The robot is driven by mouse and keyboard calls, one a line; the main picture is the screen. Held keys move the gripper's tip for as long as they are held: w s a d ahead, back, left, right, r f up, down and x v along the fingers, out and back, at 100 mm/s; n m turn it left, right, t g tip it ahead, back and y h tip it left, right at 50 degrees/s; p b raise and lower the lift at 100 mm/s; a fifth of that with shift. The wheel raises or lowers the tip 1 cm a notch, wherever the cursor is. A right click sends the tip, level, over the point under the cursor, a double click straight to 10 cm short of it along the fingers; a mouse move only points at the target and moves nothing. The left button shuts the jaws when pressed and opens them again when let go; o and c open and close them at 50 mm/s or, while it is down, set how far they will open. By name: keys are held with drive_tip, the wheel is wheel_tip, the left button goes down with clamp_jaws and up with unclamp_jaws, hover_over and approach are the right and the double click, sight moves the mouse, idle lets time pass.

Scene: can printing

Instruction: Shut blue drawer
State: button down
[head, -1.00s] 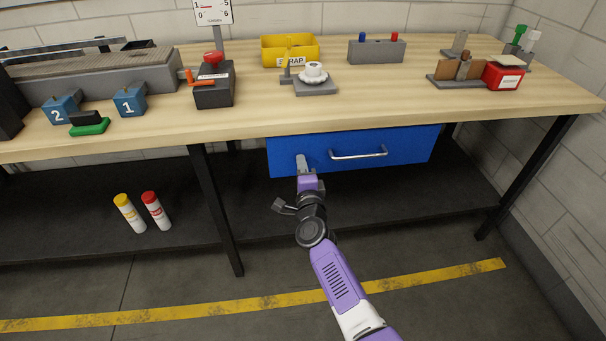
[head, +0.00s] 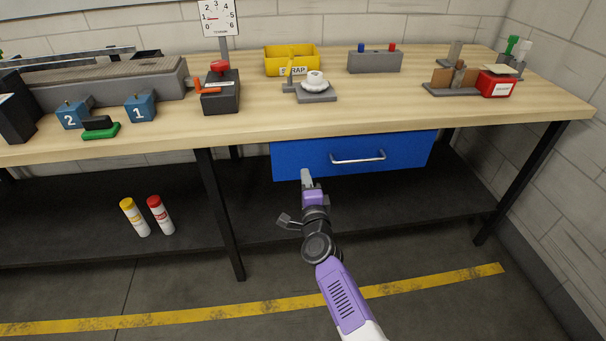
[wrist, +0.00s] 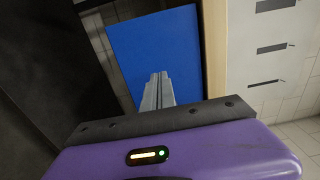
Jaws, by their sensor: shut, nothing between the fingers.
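The blue drawer (head: 400,150) is under the wooden workbench in the head view, its front close below the table edge, with a silver bar handle (head: 358,156). How far it stands out is hard to tell. My gripper (head: 306,174) is at the lower left of the drawer front, left of the handle and pointing at the bench. Its fingers are together and hold nothing. In the wrist view the closed fingers (wrist: 158,80) point at the plain blue drawer front (wrist: 150,45); the handle does not show there. A gap or contact cannot be told.
The workbench (head: 300,122) has a dark lower shelf (head: 130,215) with two spray cans. On top stand blue blocks, a black box with a red button, a yellow scrap bin (head: 291,60) and a red box. A bench leg (head: 219,215) stands left of my arm.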

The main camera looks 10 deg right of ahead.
drive_tip(key=s+p, duration=0.3)
drive_tip(key=s, duration=0.6)
drive_tip(key=shift+s+p, duration=0.2)
drive_tip(key=shift+p, duration=0.1)
drive_tip(key=shift+f, duration=0.1)
drive_tip(key=s+r+n+t+y, duration=0.1)
drive_tip(key=s+r+n+t, duration=0.1)
drive_tip(key=s+r+n, duration=0.3)
drive_tip(key=s+d+r+n+g+p, duration=0.1)
drive_tip(key=s+d+r+n, duration=0.2)
drive_tip(key=s, duration=1.2)
drive_tip(key=s+d+r+n+g+p, duration=0.1)
drive_tip(key=s+n, duration=0.4)
drive_tip(key=s, duration=1)
drive_tip(key=s+d+r+n+g+h+p, duration=0.1)
drive_tip(key=s+d+r+n, duration=0.4)
drive_tip(key=s, duration=1)
drive_tip(key=shift+s+d+r+g+p, duration=0.3)
drive_tip(key=shift+d+g+p, duration=0.15)
drive_tip(key=shift+g, duration=0.65)
